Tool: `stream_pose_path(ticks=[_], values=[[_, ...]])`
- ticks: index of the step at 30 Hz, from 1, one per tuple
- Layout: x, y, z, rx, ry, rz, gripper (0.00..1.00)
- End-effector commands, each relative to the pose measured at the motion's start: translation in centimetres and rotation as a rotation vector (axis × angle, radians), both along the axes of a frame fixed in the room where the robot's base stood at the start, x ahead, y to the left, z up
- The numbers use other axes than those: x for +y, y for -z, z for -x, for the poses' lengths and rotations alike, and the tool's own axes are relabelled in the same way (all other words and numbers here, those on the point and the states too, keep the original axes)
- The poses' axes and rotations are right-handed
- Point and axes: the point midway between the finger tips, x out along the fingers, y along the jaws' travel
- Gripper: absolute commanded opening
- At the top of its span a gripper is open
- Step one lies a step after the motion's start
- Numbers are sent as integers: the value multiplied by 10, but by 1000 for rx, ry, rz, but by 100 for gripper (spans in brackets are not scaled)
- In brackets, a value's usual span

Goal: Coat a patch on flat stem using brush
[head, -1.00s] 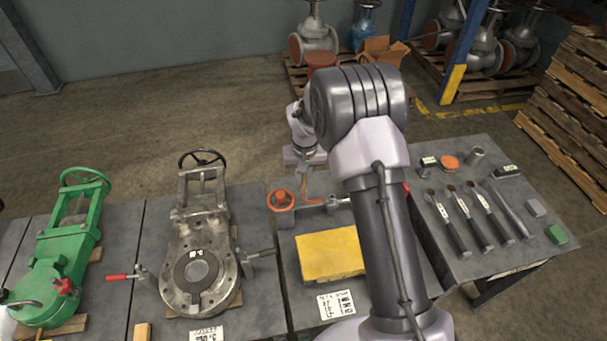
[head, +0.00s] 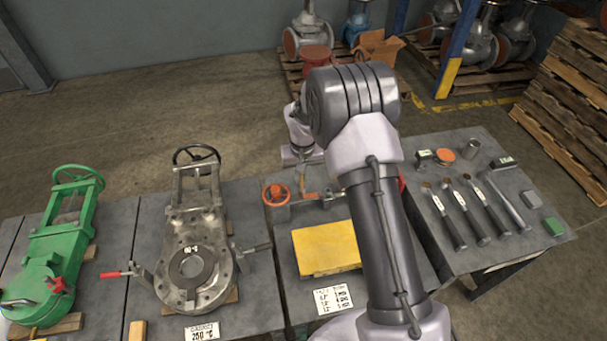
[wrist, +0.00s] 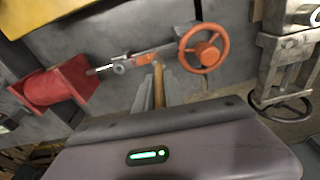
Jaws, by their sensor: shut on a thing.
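My gripper (wrist: 158,92), seen in the wrist view, is shut on a narrow brown tool, seemingly the brush (wrist: 158,82); only a short stretch of it shows.
A yellow block (head: 326,248) and a printed card (head: 333,299) lie in front. A red spool-like part (wrist: 47,88) is near my gripper. A grey valve (head: 194,265) and green valve (head: 45,285) stand left. The right bench (head: 450,250) holds several tools, a can and small blocks.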

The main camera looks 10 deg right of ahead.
Motion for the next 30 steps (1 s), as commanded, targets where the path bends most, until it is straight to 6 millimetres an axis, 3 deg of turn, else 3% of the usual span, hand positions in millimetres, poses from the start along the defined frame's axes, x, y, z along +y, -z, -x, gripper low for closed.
stream_pose_path(ticks=[3, 7, 24, 30], values=[[2, 0, 0, 0, 1, 0, 0], [2, -24, 1, -1, 3, 0, 0], [4, -73, 3, 0, 3, 0, 0], [5, -81, 3, 0, 3, 1, 0]])
